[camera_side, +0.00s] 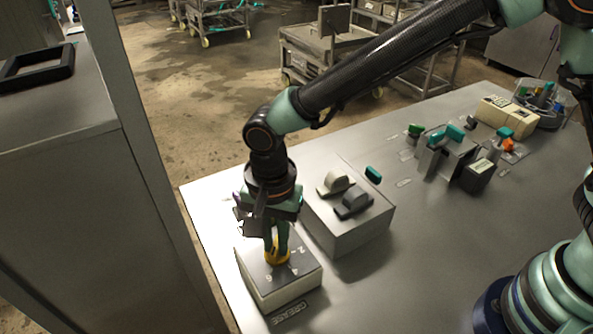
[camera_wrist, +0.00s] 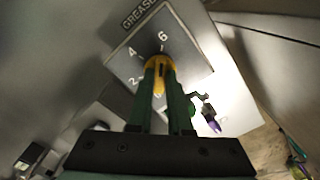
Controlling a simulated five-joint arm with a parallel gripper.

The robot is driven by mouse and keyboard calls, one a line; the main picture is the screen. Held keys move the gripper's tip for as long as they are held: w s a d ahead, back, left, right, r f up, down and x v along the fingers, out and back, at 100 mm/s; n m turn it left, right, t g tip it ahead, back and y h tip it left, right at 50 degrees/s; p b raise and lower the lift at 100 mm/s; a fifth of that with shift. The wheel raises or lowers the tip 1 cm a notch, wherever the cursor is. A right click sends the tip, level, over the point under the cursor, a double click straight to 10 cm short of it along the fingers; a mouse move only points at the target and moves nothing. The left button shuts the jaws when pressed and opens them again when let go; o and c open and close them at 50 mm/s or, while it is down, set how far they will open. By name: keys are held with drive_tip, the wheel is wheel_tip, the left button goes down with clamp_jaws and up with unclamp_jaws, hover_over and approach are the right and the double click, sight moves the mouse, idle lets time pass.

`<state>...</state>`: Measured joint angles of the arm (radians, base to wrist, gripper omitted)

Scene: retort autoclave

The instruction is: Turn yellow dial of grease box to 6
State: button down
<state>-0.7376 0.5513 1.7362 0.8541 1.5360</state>
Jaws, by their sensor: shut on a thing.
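The grease box (camera_side: 266,293) is a low grey box with a dark top plate at the front left of the table. Its top carries the yellow dial (camera_side: 277,257), ringed by printed numbers. In the wrist view, 2, 4 and 6 show around the dial (camera_wrist: 158,62), and the GREASE label (camera_wrist: 138,15) lies beyond. My gripper (camera_side: 277,246) points down from above and is shut on the yellow dial. In the wrist view its green fingers (camera_wrist: 163,78) sit on either side of it. The fingers hide part of the dial, so I cannot tell which number it points to.
More fixtures stand along the table's far right. The table's front middle is clear.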

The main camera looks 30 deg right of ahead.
sight(276, 244)
drive_tip(key=shift+r, duration=0.15)
drive_tip(key=c, duration=0.8)
unclamp_jaws()
drive_tip(key=shift+c, duration=0.2)
wheel_tip(276, 244, up, 12)
